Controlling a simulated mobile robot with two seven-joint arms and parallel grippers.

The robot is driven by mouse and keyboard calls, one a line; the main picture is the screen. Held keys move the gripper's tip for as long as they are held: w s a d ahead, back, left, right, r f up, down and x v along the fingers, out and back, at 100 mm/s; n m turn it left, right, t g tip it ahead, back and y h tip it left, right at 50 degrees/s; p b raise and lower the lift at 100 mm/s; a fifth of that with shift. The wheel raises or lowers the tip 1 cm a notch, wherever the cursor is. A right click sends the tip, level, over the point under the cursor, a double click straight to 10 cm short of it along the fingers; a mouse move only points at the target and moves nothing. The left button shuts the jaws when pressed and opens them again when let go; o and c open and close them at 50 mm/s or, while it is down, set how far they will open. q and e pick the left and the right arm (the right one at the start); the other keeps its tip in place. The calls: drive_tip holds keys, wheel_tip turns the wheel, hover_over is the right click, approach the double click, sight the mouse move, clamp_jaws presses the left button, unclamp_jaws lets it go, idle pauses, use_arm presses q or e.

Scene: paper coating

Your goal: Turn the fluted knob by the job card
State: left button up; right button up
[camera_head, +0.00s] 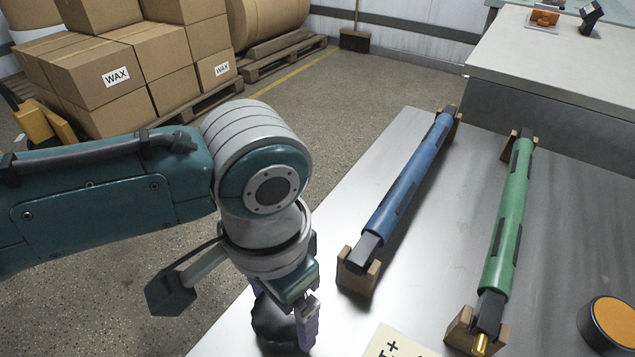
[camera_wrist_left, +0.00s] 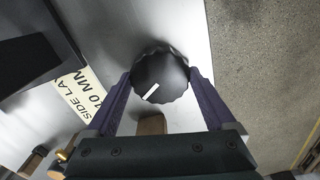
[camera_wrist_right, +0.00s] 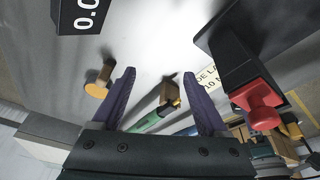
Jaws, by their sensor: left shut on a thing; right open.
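The fluted knob (camera_wrist_left: 160,78) is black and scalloped, with a white pointer line that points toward the lower left in the left wrist view. In the head view the knob (camera_head: 268,322) is partly hidden by my left gripper (camera_head: 290,335). My left gripper (camera_wrist_left: 160,85) has its purple fingers on either side of the knob, shut on it. The cream job card (camera_head: 392,344) lies beside the knob, cut off by the frame's bottom edge. It also shows in the left wrist view (camera_wrist_left: 82,96) and the right wrist view (camera_wrist_right: 212,76). My right gripper (camera_wrist_right: 160,88) is open and empty above the table.
A blue rod (camera_head: 408,185) and a green rod (camera_head: 509,215) rest on wooden cradles on the metal table (camera_head: 330,230). An orange-topped round item (camera_head: 612,322) stands at right. A black device with a red button (camera_wrist_right: 258,105) and a display box (camera_wrist_right: 80,14) show in the right wrist view.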

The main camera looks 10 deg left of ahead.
use_arm(q)
drive_tip(key=shift+r+m+p, duration=0.15)
drive_tip(key=shift+m+p, duration=0.45)
drive_tip(key=shift+m, duration=0.2)
drive_tip(key=m+p, duration=0.1)
drive_tip(key=m, duration=0.1)
drive_tip(key=shift+m, duration=0.3)
drive_tip(key=m+p, duration=0.1)
drive_tip(key=m, duration=0.1)
drive_tip(key=shift+m, duration=0.4)
drive_tip(key=m, duration=0.3)
drive_tip(key=shift+m, duration=0.3)
drive_tip(key=m, duration=0.6)
drive_tip(key=shift+p, duration=0.3)
drive_tip(key=m, duration=0.3)
drive_tip(key=shift+m, duration=0.4)
drive_tip(key=shift+m+b, duration=0.3)
drive_tip(key=shift+m, duration=1.6)
